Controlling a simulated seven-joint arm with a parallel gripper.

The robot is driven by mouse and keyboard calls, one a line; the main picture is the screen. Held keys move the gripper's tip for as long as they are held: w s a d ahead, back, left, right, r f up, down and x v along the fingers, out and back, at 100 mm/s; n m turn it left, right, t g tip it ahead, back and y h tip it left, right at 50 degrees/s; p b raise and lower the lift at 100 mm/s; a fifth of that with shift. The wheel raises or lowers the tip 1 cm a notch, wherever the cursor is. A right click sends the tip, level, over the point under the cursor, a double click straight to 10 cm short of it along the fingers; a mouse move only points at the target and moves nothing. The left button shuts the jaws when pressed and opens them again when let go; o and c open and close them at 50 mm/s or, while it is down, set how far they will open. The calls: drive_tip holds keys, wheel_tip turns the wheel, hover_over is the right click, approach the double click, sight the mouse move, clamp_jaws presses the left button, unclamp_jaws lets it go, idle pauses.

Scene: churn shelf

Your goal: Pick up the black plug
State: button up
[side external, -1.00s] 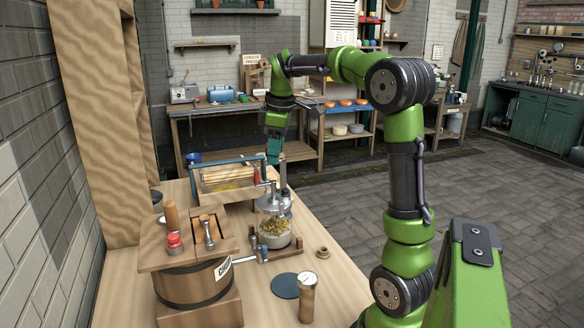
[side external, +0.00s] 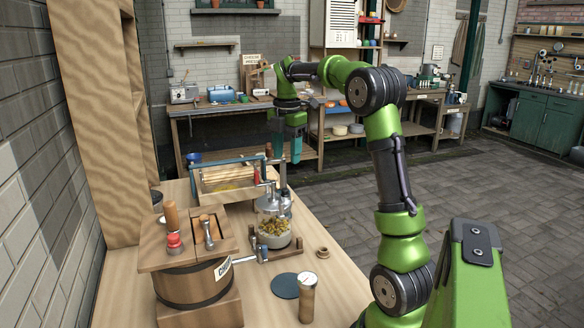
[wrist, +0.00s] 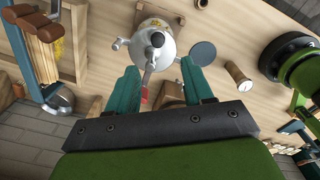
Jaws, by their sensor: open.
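I cannot make out a black plug for certain in either view. My gripper (side external: 288,152) is open and empty, raised above the far right edge of the bench, with its two teal fingers apart. In the wrist view the fingers (wrist: 160,78) point toward the glass jar churn, whose metal lid and crank (wrist: 153,45) show between and beyond them. The jar churn (side external: 273,230) stands upright on the bench. A small round brown piece with a dark centre (side external: 322,252) lies right of it.
A dark flat disc (side external: 285,286) and an upright wooden cylinder (side external: 307,299) are on the near part of the bench (side external: 258,312). A wooden barrel churn (side external: 195,284) stands at left. A blue-framed device with rollers (side external: 228,178) stands behind the jar.

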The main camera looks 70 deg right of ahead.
sight(285, 189)
drive_tip(key=f, duration=1)
drive_tip(key=shift+w+f, duration=0.2)
drive_tip(key=shift+w, duration=0.1)
clamp_jaws()
